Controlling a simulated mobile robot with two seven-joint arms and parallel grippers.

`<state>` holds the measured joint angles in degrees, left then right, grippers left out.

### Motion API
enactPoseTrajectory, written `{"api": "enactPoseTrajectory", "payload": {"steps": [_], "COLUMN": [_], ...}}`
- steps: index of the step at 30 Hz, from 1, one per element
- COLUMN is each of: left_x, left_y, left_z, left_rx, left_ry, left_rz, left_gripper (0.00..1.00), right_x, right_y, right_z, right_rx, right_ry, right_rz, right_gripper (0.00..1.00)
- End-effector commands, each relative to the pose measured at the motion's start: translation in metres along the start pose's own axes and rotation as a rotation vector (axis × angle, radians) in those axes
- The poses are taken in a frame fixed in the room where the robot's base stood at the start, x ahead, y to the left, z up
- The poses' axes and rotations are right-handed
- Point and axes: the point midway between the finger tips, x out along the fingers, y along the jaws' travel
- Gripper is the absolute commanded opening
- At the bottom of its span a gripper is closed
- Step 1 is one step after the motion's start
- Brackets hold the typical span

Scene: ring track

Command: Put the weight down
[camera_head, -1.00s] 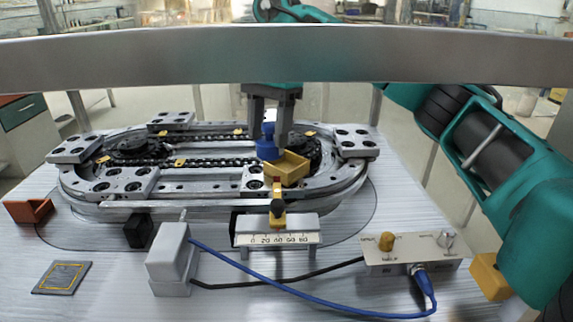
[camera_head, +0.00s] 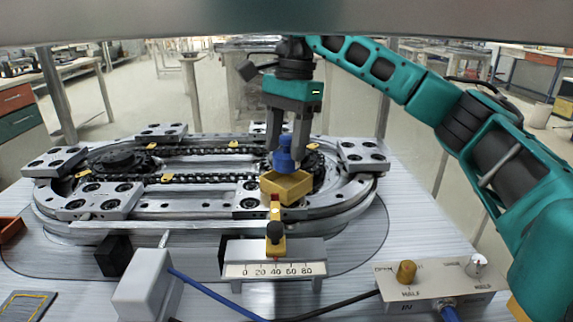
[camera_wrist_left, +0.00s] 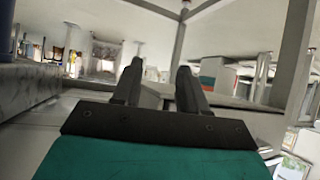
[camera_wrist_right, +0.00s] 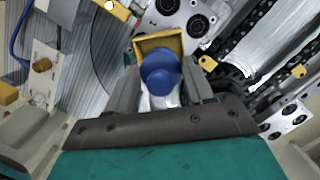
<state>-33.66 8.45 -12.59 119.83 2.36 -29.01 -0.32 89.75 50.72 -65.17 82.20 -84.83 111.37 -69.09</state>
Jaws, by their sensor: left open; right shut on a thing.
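The weight (camera_head: 284,160) is blue with a narrower knob on top. My right gripper (camera_head: 287,143) is shut on its upper part and holds it upright above the yellow open box (camera_head: 287,188), at the right end of the track. In the right wrist view the weight (camera_wrist_right: 160,76) overlaps the yellow box (camera_wrist_right: 177,43); its base is partly hidden, and I cannot tell whether it touches the box. My left gripper (camera_wrist_left: 157,75) shows only in its own wrist view, open and empty.
The oval metal track (camera_head: 210,217) with chain and bolted blocks fills the table. In front stand a scale (camera_head: 275,270) with a yellow pointer, a white block (camera_head: 145,285) and a control box (camera_head: 430,283) with cables. A metal bar (camera_head: 280,18) crosses the top.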

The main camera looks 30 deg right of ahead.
Motion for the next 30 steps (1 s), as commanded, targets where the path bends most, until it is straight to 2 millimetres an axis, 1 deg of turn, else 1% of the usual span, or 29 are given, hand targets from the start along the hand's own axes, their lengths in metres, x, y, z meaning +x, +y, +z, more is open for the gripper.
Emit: {"api": "enactPoseTrajectory", "payload": {"steps": [1, 3, 6, 18, 19, 27, 30], "left_x": [0.003, 0.004, 0.006, 0.006, 0.006, 0.006, 0.005], "left_y": [0.001, 0.001, 0.002, 0.003, 0.003, 0.003, 0.003], "left_z": [0.002, 0.004, 0.004, 0.005, 0.005, 0.004, 0.004], "left_rx": [-0.001, -0.002, -0.003, -0.003, -0.003, -0.003, -0.003], "left_ry": [0.002, 0.003, 0.002, -0.002, -0.002, 0.0, 0.0], "left_rz": [0.002, 0.004, 0.007, 0.008, 0.008, 0.008, 0.008], "left_gripper": [0.43, 0.43, 0.43, 0.43, 0.43, 0.43, 0.43], "right_x": [0.011, 0.023, 0.036, 0.04, 0.042, 0.041, 0.041], "right_y": [0.001, 0.001, 0.001, 0.0, 0.0, 0.0, 0.0], "right_z": [-0.002, -0.004, -0.006, -0.006, -0.006, -0.006, -0.006], "right_rx": [0.0, 0.0, 0.0, -0.001, 0.0, 0.0, 0.0], "right_ry": [0.0, 0.0, 0.0, -0.001, 0.0, 0.0, 0.0], "right_rz": [0.002, 0.002, 0.001, -0.001, 0.002, 0.002, 0.002], "right_gripper": [0.0, 0.0, 0.0, 0.0, 0.53, 0.77, 0.77]}}
